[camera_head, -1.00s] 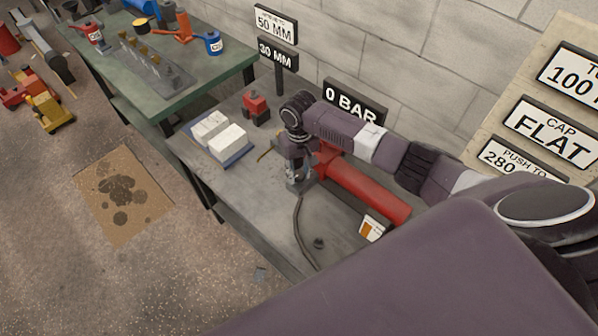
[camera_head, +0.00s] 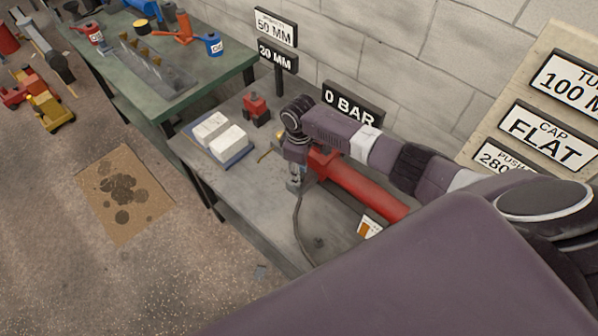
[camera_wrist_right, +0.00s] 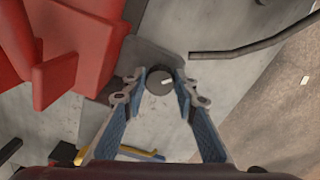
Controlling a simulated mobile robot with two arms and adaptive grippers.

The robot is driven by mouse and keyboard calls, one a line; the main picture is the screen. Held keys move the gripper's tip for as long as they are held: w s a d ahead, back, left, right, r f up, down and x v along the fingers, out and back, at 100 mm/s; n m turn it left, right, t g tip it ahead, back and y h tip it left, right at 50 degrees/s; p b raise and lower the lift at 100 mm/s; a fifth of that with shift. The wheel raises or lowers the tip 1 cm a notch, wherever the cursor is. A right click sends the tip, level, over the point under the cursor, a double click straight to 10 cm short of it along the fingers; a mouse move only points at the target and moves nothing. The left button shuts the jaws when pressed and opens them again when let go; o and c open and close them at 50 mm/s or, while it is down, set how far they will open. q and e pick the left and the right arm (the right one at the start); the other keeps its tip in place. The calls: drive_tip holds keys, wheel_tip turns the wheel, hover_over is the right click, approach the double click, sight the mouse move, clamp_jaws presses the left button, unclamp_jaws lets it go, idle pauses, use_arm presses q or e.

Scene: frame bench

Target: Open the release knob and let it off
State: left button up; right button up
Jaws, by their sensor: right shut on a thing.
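The release knob (camera_wrist_right: 159,82) is a small dark round knob with a pale mark, in the right wrist view. My right gripper (camera_wrist_right: 160,88) points down with its two fingertips on either side of the knob, shut on it. The red pump body also shows in the right wrist view (camera_wrist_right: 75,50). My left gripper is not in view.
A dark hose (camera_head: 298,225) runs along the grey bench (camera_head: 262,205) near its front edge. A small red item (camera_head: 255,106) stands behind. The gauge sign (camera_head: 352,104) reads 0 BAR.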

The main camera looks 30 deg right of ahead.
drive_tip(key=n, duration=0.6)
drive_tip(key=shift+w+r, duration=0.1)
drive_tip(key=shift+w, duration=0.05)
drive_tip(key=shift+n, duration=0.4)
drive_tip(key=o, duration=1.2)
drive_tip(key=shift+c, duration=0.2)
wheel_tip(320, 180, up, 12)
